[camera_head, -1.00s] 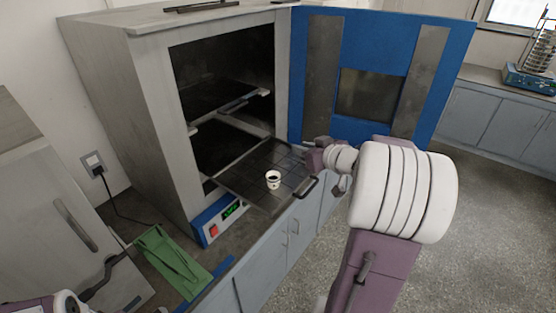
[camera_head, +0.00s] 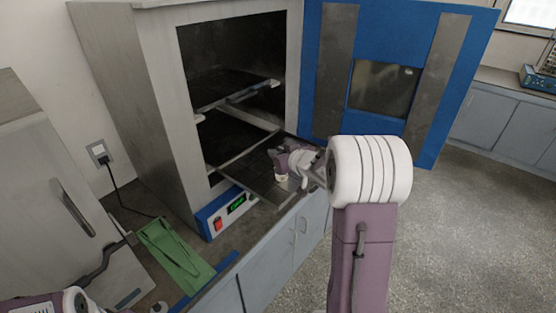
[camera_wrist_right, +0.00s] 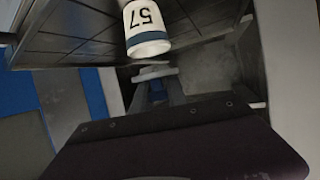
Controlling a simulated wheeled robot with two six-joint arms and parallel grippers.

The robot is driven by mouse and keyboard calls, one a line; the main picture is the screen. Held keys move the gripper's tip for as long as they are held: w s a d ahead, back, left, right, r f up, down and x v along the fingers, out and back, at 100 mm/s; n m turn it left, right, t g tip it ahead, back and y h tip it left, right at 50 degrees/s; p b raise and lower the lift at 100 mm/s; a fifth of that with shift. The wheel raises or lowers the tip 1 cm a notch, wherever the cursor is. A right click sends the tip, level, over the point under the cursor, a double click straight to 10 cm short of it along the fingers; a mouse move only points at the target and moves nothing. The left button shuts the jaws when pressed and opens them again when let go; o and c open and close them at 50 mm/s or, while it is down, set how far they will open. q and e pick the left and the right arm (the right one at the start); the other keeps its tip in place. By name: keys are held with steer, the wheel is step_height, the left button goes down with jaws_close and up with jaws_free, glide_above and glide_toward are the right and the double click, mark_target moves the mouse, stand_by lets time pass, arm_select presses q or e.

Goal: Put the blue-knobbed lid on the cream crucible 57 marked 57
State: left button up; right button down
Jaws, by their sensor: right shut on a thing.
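The cream crucible 57 (camera_wrist_right: 146,28) shows upside down in the right wrist view, with its number and a dark band near the rim. In the head view the crucible (camera_head: 281,177) stands on the pulled-out oven shelf, partly covered by my right gripper (camera_head: 284,163). In the wrist view my right gripper (camera_wrist_right: 156,92) is shut on the blue knob of the pale lid (camera_wrist_right: 155,73). The lid is close to the crucible's rim, with a small gap in the picture. At the lower left of the head view only part of my left arm shows; its gripper is out of view.
The dark shelf (camera_head: 248,182) sticks out of the open oven (camera_head: 140,90). The blue oven door (camera_head: 325,110) stands open behind my right arm.

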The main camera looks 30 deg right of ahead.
steer(key=shift+f, duration=0.7)
steer(key=shift+w, duration=0.15)
steer(key=shift+f, duration=0.3)
steer(key=shift+f+b, duration=0.25)
steer(key=shift+b, duration=0.1)
steer(key=c, duration=1.3)
jaws_free()
steer(key=shift+r, duration=0.1)
